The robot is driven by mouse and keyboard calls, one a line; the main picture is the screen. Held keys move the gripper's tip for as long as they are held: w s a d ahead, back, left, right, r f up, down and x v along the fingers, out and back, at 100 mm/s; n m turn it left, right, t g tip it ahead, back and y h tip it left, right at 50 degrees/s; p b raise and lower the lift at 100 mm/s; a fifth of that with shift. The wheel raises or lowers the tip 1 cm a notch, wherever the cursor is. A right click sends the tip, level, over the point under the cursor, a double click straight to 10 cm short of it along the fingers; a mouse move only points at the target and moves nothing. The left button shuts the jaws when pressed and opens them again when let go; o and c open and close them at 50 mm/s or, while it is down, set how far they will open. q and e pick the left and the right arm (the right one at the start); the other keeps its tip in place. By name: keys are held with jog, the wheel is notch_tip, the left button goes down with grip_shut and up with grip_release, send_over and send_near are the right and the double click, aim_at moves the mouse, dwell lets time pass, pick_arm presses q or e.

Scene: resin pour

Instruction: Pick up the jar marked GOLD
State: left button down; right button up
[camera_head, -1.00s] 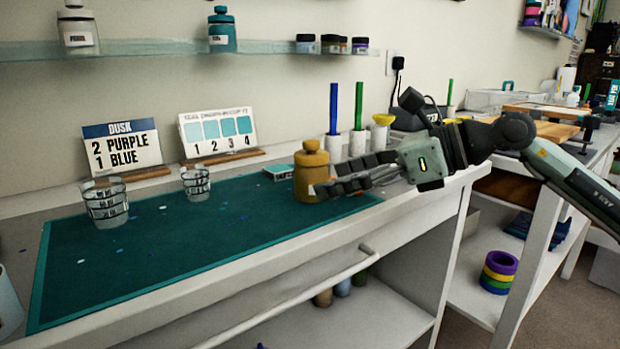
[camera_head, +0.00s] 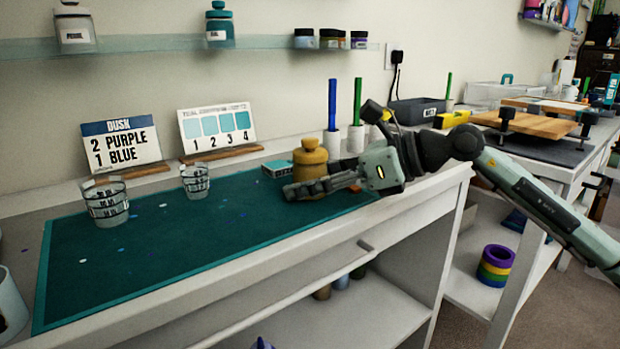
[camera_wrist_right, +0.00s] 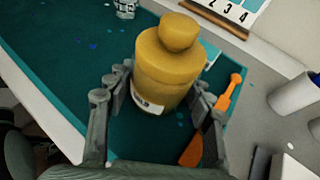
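A mustard-gold jar with a round stopper (camera_head: 310,160) stands upright at the back right of the teal mat (camera_head: 190,240). My right gripper (camera_head: 308,187) is low at the jar, its fingers covering the jar's lower part. In the right wrist view the jar (camera_wrist_right: 165,72) stands between the two fingers of my right gripper (camera_wrist_right: 167,85). The fingers are apart, one on each side; a firm grip is not visible. The jar's white label is partly seen, its word not fully readable. My left gripper is not in view.
An orange spatula-like tool (camera_wrist_right: 214,118) lies close by the right finger. A teal box (camera_head: 277,169) is just left of the jar. White holders (camera_head: 332,144) with coloured sticks stand behind. Clear cups (camera_head: 106,205) stand at the left; the mat's middle is free.

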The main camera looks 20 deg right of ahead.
jog(key=c, duration=0.7)
jog(key=shift+c, duration=0.9)
jog(key=shift+r, duration=0.15)
